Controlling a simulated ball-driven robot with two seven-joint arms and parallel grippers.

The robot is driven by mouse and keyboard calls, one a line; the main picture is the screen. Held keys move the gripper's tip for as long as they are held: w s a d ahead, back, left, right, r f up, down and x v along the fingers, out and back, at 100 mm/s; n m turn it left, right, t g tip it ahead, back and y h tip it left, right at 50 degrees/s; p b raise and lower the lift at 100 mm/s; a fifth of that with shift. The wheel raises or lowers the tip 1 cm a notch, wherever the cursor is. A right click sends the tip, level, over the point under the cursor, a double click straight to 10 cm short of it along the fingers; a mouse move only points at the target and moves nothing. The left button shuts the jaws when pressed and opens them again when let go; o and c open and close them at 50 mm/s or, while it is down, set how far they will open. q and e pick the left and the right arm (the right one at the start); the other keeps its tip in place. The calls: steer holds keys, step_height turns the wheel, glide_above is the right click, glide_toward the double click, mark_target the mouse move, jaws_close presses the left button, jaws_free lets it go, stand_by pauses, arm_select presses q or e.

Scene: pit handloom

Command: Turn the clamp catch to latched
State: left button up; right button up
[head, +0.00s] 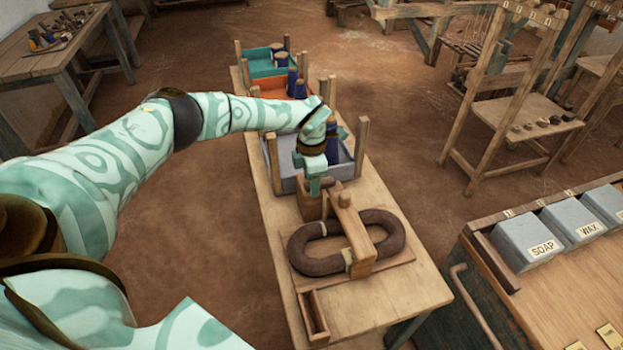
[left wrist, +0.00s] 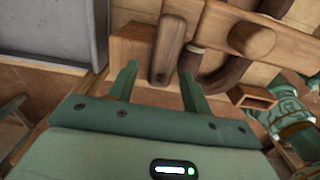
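The wooden clamp has a long bar (head: 354,228) lying across a dark oval ring (head: 298,248), with a block (head: 312,206) at its far end. In the left wrist view, a narrow wooden catch (left wrist: 168,48) with a dark pin stands by the block (left wrist: 132,46), beside the bar (left wrist: 222,32) and its round knob (left wrist: 252,38). My left gripper (head: 315,184) is over the block end, pointing down. In its wrist view the two fingers (left wrist: 158,74) are apart, with the catch between and just beyond them. Contact cannot be told. My right gripper is not in view.
A grey tray (head: 286,184) with corner posts is just behind the clamp on the narrow bench (head: 376,304). Orange (head: 266,86) and teal (head: 256,66) trays lie farther back. A small open wooden box (head: 314,316) is at the near end. Open floor lies left.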

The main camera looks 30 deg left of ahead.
arm_select(q)
step_height(320, 180, up, 16)
steer(key=p, duration=0.2)
steer(key=shift+r, duration=0.15)
stand_by(0.5)
